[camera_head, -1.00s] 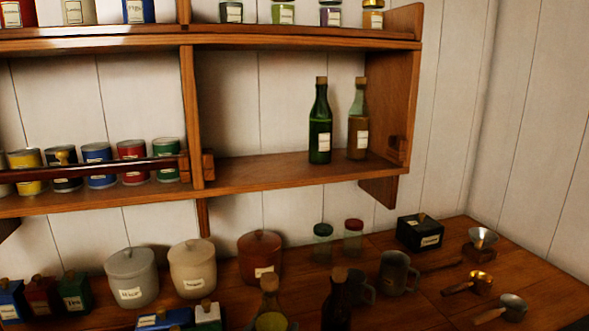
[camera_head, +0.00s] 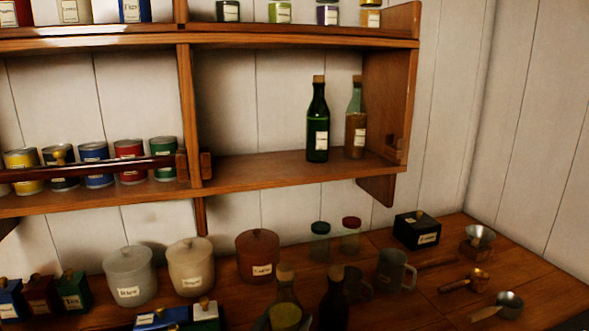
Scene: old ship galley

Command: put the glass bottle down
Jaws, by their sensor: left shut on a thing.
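A glass bottle (camera_head: 286,293) with a cork and a yellow-green front stands upright at the bottom edge of the head view, its lower part cut off. My left gripper (camera_head: 282,323) shows only as dark finger parts beside this bottle at the frame's edge, and it is shut on it. Whether the bottle touches the counter (camera_head: 425,290) is hidden. A dark bottle (camera_head: 334,303) stands just right of it, close by. My right gripper is not in view.
Mugs (camera_head: 391,271) stand behind and right of the dark bottle. Lidded jars (camera_head: 130,277) and small boxes (camera_head: 172,319) stand to the left. Scoops (camera_head: 506,304) lie at right. A green bottle (camera_head: 317,125) and a brown one (camera_head: 355,130) stand on the shelf (camera_head: 255,168), with free room left of them.

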